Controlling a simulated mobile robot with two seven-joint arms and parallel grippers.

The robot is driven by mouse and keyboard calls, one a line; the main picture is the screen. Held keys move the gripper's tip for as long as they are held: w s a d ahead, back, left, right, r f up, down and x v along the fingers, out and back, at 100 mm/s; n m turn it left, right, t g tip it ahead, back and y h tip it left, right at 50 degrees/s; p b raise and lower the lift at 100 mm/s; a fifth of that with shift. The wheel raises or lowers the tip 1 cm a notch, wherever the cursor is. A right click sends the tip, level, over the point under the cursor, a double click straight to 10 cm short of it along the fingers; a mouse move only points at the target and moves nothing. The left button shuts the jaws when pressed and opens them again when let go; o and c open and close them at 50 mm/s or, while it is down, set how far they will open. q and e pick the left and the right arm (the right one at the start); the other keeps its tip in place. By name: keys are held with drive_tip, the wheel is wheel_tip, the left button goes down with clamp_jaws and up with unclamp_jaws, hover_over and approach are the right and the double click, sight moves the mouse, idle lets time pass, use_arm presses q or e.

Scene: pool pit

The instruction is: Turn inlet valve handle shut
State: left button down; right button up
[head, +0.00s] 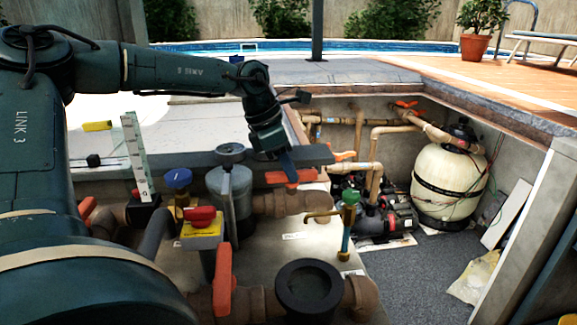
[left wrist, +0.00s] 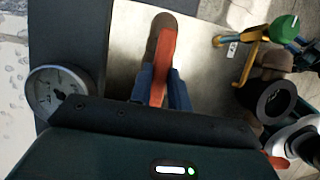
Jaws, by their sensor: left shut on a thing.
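An orange valve handle (head: 303,177) sits on top of a brown pipe valve (head: 290,205) in the middle of the head view. It lies roughly level, along the pipe. My left gripper (head: 287,163) comes down on it from above. In the left wrist view, the handle (left wrist: 164,50) runs between the two blue fingers of the left gripper (left wrist: 161,88), which are shut on it. The handle's near end is hidden by the gripper body. I cannot read a label that names this valve as the inlet. My right gripper is out of view.
A grey canister (head: 230,195) with a gauge (left wrist: 55,92) stands close left of the gripper. More orange handles (head: 225,280) sit nearby. A green-topped tap (head: 350,205) stands to the right. A pump (head: 390,212) and a cream filter tank (head: 447,182) fill the pit behind.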

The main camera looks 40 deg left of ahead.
use_arm(q)
drive_tip(key=m+h, duration=0.1)
drive_tip(key=m, duration=0.1)
drive_tip(key=shift+a+m+g+p, duration=0.1)
drive_tip(key=shift+m+g+p, duration=0.2)
drive_tip(key=shift+m+g, duration=0.1)
drive_tip(key=m+g, duration=0.1)
drive_tip(key=m, duration=0.1)
drive_tip(key=m+g, duration=0.1)
drive_tip(key=m, duration=0.2)
drive_tip(key=shift+w+m+h, duration=0.2)
drive_tip(key=shift+m+h, duration=0.1)
drive_tip(key=m+g, duration=0.2)
drive_tip(key=m, duration=0.4)
drive_tip(key=shift+w, duration=0.15)
drive_tip(key=shift+w+m+g+y, duration=0.1)
drive_tip(key=shift+m+g+y, duration=0.45)
drive_tip(key=shift+m, duration=1.05)
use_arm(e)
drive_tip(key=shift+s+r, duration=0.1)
use_arm(q)
drive_tip(key=shift+m+g, duration=0.25)
drive_tip(key=shift+m, duration=0.05)
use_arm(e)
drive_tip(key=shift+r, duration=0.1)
use_arm(q)
drive_tip(key=c, duration=1.3)
unclamp_jaws()
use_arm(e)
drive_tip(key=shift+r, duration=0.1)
